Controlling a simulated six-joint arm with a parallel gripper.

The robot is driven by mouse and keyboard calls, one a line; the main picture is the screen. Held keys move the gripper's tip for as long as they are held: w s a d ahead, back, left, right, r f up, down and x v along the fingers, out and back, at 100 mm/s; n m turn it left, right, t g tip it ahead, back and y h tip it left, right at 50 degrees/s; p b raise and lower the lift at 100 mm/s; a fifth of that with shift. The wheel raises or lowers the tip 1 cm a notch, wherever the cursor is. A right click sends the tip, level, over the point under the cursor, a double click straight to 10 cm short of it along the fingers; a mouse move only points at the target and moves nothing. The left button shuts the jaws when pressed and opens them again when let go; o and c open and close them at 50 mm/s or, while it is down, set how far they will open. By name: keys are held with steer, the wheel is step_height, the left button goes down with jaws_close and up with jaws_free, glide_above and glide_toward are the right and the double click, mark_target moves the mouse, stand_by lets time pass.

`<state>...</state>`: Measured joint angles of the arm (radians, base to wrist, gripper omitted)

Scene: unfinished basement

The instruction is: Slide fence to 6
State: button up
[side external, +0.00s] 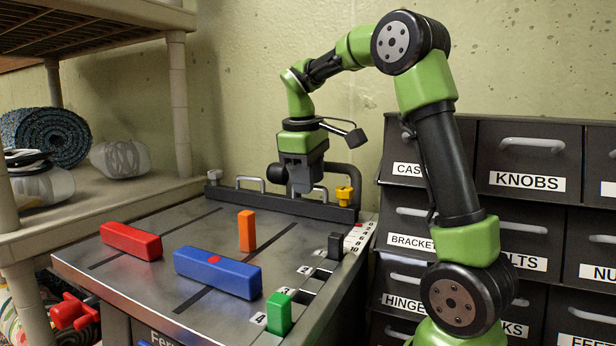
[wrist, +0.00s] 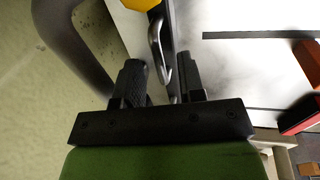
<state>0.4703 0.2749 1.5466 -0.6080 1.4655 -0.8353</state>
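The fence (side external: 280,203) is a long black bar across the back of the grey metal table (side external: 185,238). It carries silver handles (side external: 250,181) and a yellow knob (side external: 344,194) at its right end. A printed number scale (side external: 357,238) runs along the table's right edge; its small marks are hard to read. My gripper (side external: 301,188) points down at the fence. In the wrist view its two fingers (wrist: 160,82) are apart, with a silver handle (wrist: 157,45) running toward the gap between them. I cannot tell whether they touch it. The exact fence reading is unclear.
A red block (side external: 131,241), a blue block (side external: 217,272), an upright orange block (side external: 247,231), a green block (side external: 279,314) and a small black block (side external: 335,246) stand on the table. Labelled drawers (side external: 530,183) are at right, a shelf (side external: 120,205) at left.

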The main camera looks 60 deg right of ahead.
jaws_close()
steer(key=shift+a, duration=2)
jaws_free()
step_height(320, 180, up, 10)
steer(key=a, duration=0.2)
steer(key=shift+f, duration=0.1)
